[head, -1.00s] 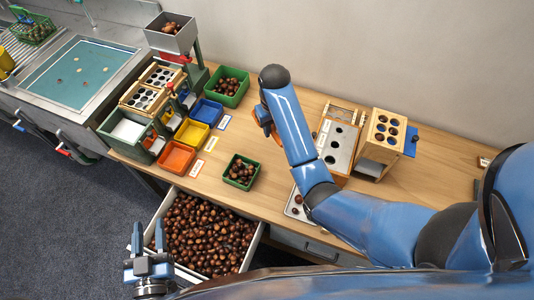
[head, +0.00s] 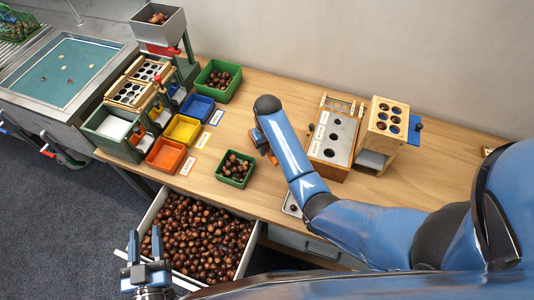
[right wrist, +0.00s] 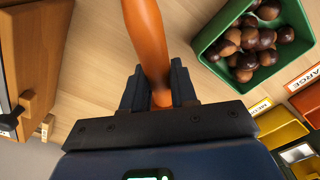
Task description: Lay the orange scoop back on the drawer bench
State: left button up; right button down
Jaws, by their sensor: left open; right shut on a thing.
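The orange scoop (right wrist: 147,40) shows in the right wrist view as an orange handle between my right gripper's fingers (right wrist: 158,88). My right gripper is shut on it, with the wooden bench top behind. The scoop's far end is outside that view. I cannot tell whether the scoop touches the bench (head: 230,138). My left gripper (head: 145,244) is open and empty near the front left corner of the open drawer (head: 246,249).
The drawer is full of chestnuts. A green tray of chestnuts (head: 220,177) stands left of my right arm; orange (head: 166,155), yellow and blue bins stand further left.

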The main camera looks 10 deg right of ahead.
aim_at(267, 148)
jog(key=shift+f, duration=1.9)
jog(key=shift+f, duration=0.1)
jog(key=c, duration=0.9)
grip_release()
notch_tip(267, 148, up, 12)
jog(key=shift+s+r, duration=0.1)
